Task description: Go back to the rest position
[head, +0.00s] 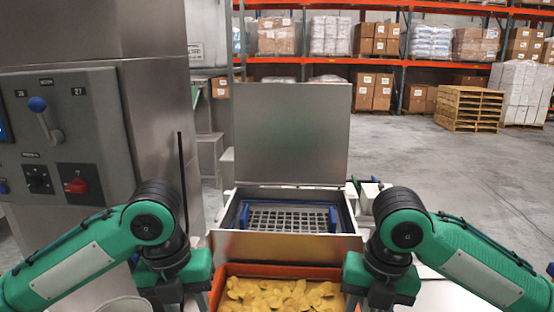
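My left gripper (178,290) is low at the left, beside the orange-red bin. My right gripper (381,292) is low at the right, beside the same bin. Both point downward and their fingertips are cut off or hidden at the bottom edge, so I cannot tell whether they are open or shut. Nothing is visibly held in either. Both arms are bent, with their green forearms coming in from the lower corners.
A steel box (290,246) with its lid (292,135) raised holds a blue-handled wire basket (288,217). The orange-red bin (284,270) in front holds yellow pieces (280,296). A control panel (70,135) with a blue-knobbed lever (45,119) and red switch (76,186) stands left. Open floor lies right.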

